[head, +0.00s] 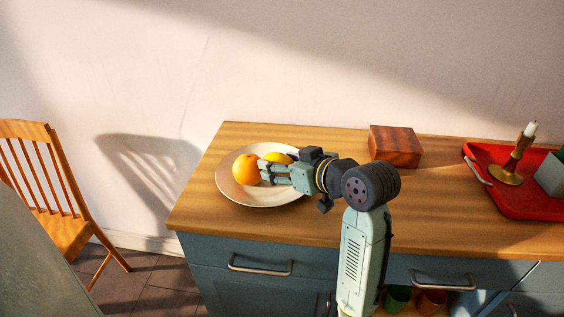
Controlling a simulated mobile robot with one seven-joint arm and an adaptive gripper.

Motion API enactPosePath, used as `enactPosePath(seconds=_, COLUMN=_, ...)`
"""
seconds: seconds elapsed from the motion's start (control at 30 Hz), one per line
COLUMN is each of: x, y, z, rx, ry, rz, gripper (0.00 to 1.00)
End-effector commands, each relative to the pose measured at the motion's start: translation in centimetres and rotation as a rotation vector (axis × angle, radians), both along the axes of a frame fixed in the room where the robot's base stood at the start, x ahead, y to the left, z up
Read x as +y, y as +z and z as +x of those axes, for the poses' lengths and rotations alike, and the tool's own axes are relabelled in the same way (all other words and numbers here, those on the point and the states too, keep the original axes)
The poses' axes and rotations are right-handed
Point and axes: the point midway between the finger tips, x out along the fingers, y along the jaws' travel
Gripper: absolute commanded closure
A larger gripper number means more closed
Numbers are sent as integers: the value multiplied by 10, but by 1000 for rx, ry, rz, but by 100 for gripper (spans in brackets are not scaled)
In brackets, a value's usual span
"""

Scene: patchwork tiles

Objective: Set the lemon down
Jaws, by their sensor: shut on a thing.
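The yellow lemon (279,158) is at my gripper (266,171), partly hidden behind the fingers. My gripper is shut on the lemon, low over the right part of a round pale plate (234,192). An orange (246,169) sits on the plate just left of the fingertips. From this view I cannot tell whether the lemon touches the plate or whether the fingertips touch the orange.
The plate lies on the left end of a wooden counter (330,222). A reddish wooden box (395,146) stands at the back. A red tray (520,205) with a candlestick (510,165) is at the right. A wooden chair (62,200) stands left.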

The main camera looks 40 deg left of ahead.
Motion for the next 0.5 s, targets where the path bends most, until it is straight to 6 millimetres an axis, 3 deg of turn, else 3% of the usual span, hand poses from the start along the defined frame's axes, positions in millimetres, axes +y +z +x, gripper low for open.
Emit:
enactPosePath(seconds=0.03, x=0, y=-2, z=0, rx=0, ry=0, rz=1, gripper=76)
enactPosePath(seconds=0.07, x=0, y=-2, z=0, rx=0, ry=0, rz=0, gripper=45)
enactPosePath(seconds=0.37, x=0, y=-1, z=0, rx=0, ry=0, rz=0, gripper=25)
enactPosePath(seconds=0.5, x=0, y=-1, z=0, rx=0, ry=0, rz=0, gripper=25)
